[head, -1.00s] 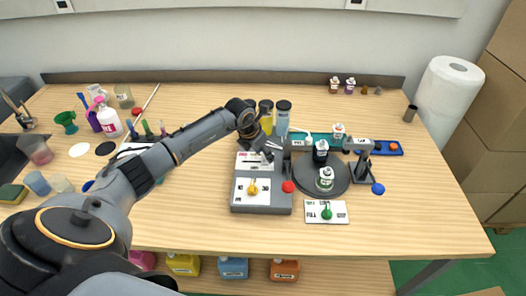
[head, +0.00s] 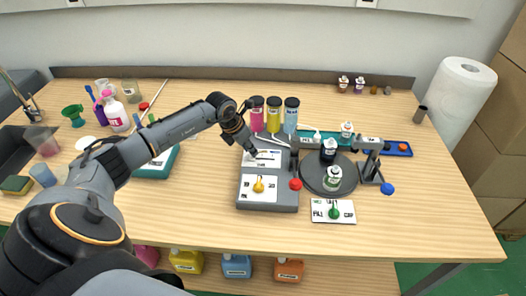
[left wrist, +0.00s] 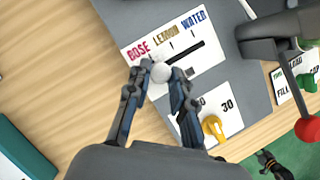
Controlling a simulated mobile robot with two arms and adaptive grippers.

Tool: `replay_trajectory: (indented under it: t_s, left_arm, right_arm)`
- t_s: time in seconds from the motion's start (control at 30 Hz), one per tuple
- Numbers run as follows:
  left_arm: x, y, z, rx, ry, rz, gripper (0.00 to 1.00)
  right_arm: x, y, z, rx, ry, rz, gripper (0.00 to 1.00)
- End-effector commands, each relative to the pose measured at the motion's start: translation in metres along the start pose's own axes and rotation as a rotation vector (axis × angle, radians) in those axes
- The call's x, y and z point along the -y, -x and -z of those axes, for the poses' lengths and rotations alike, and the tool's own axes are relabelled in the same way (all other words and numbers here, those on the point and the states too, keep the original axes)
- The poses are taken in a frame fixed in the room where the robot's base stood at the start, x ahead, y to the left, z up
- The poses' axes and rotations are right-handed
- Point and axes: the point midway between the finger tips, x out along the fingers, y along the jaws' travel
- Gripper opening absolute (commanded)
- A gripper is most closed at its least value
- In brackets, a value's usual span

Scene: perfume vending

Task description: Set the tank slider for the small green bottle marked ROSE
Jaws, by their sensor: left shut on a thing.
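The tank slider panel (head: 272,155) is on the grey dispenser box. In the left wrist view it is a white plate (left wrist: 138,36) with a dark slot labelled ROSE, LEMON and WATER from left to right. My left gripper (left wrist: 164,73) is shut on the white slider knob (left wrist: 162,71), which sits at the ROSE end of the slot. In the head view my left gripper (head: 252,150) is over the panel's left part and hides the knob. The small green bottle (head: 332,177) stands upright on the dark turntable (head: 313,183). My right gripper is not in view.
Pink (head: 257,114), yellow (head: 274,115) and blue (head: 291,115) tanks stand behind the box. A yellow dial (head: 258,185) is below the slider. A red-ended lever (head: 295,184) is at the box's right. A green FILL/CAP knob (head: 334,212) is in front of the turntable.

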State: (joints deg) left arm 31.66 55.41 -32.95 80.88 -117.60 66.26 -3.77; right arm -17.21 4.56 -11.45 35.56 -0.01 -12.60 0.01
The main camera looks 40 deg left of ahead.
Motion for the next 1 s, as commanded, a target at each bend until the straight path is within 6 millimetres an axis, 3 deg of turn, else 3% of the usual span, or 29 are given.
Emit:
replay_trajectory:
  t_s: [0.33, 0.37, 0.43, 0.47, 0.8, 1.0]
  left_arm:
    - [-0.007, 0.003, 0.005, -0.008, 0.001, -0.007, 0.00]
    - [-0.007, 0.003, 0.005, -0.008, 0.001, -0.007, 0.29]
    - [-0.007, 0.003, 0.005, -0.008, 0.001, -0.007, 0.43]
    - [-0.006, 0.003, 0.005, -0.008, 0.001, -0.006, 0.45]
    - [-0.005, 0.005, 0.004, -0.005, 0.000, -0.003, 0.45]
    - [-0.007, 0.034, 0.004, -0.004, -0.002, -0.007, 0.45]
  right_arm:
    - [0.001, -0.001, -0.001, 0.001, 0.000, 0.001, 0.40]
    - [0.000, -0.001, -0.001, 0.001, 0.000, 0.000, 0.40]
    - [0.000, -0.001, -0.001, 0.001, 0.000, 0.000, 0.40]
    - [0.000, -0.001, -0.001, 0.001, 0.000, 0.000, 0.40]
    - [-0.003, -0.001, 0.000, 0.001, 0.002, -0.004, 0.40]
    - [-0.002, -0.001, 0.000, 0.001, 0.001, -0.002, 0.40]
